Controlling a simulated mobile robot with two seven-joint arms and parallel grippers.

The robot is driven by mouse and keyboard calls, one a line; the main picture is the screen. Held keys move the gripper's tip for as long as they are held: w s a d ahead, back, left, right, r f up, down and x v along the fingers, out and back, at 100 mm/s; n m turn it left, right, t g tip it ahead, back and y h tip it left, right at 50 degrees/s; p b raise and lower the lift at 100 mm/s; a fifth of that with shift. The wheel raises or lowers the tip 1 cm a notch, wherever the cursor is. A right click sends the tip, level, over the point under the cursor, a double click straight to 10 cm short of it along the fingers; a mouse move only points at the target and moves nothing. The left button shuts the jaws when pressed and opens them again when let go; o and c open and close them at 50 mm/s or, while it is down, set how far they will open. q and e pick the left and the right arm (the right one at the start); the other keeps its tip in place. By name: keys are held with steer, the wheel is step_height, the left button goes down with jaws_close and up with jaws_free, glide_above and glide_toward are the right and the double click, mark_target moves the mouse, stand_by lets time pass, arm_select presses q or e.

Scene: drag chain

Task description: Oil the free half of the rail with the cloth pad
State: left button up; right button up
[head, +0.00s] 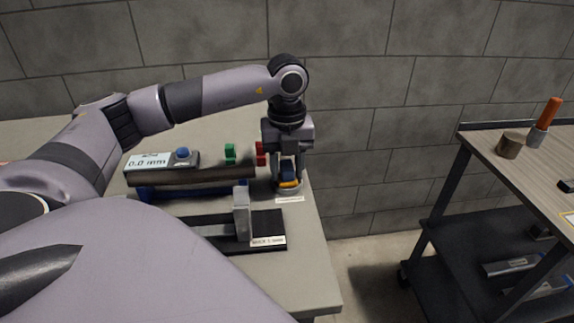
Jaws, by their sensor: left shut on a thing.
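My left gripper (287,177) points straight down at the right end of the grey table. A long dark brown bar (190,177) on blue supports, perhaps the rail, lies left of the gripper. Part of its left side is near my arm. My right gripper is not in view.
A display box (148,161) reading 0.0 mm, with a blue knob, and green (230,153) and red (260,153) blocks stand near the bar. In front, a black plate (270,223) carries an upright pale block (242,213). A cart (535,165) stands right, beyond a gap.

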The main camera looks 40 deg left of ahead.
mark_target(287, 164)
arm_select(q)
steer(key=shift+r+p, duration=2.65)
steer(key=shift+r, duration=0.85)
